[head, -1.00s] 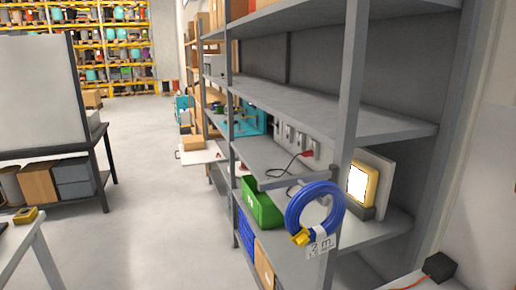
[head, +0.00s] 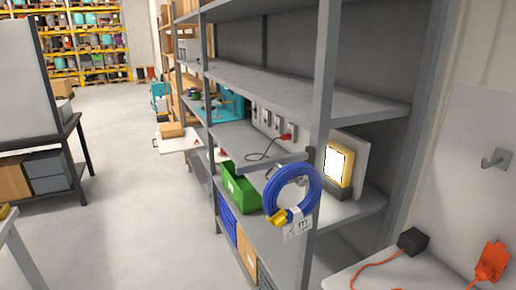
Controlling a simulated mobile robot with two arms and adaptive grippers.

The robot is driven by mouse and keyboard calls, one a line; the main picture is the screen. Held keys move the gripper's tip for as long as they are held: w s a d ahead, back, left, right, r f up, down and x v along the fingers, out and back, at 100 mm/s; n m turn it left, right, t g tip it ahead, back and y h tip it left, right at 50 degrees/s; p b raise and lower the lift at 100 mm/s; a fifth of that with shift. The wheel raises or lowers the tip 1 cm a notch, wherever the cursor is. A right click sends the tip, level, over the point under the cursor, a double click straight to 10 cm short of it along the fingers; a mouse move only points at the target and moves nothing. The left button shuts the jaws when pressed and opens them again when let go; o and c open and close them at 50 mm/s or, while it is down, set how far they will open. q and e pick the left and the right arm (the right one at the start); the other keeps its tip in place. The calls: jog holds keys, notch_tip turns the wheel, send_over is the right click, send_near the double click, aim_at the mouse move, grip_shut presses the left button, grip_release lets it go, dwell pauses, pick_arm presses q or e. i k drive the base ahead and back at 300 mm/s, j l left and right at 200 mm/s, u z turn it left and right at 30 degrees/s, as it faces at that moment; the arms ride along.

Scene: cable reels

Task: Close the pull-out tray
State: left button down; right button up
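A flat white tray (head: 180,145) sticks out into the aisle from the shelving, left of the picture's middle. A small cardboard box (head: 171,130) appears to rest on it. A small dark shape, perhaps a handle, shows at its left end, too small to tell. The tray's inner part is hidden behind a shelf post. Neither of my grippers is in view.
Grey shelving (head: 322,130) runs along the right. A blue cable coil (head: 291,196) hangs on its near post, by a green bin (head: 240,188) and a lit lamp (head: 338,165). A dark-framed bench (head: 78,150) stands left. The aisle floor (head: 125,220) between is clear.

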aim_at(187, 143)
jog(key=i+j+u, duration=0.45)
jog(key=i, duration=0.15)
jog(key=i+j+u, duration=0.25)
jog(key=i, duration=0.65)
jog(key=i+u, duration=0.3)
jog(key=i, duration=0.6)
jog(key=i+z, duration=0.2)
jog(key=i, duration=0.25)
jog(key=i+j+z, duration=0.2)
jog(key=i, duration=0.25)
jog(key=i+j+z, duration=0.2)
jog(key=i, duration=0.2)
jog(key=i+j+z, duration=0.2)
jog(key=i, duration=0.25)
jog(key=i+j+z, duration=0.15)
jog(key=i, duration=0.25)
jog(key=i+j+z, duration=0.15)
jog(key=i, duration=0.25)
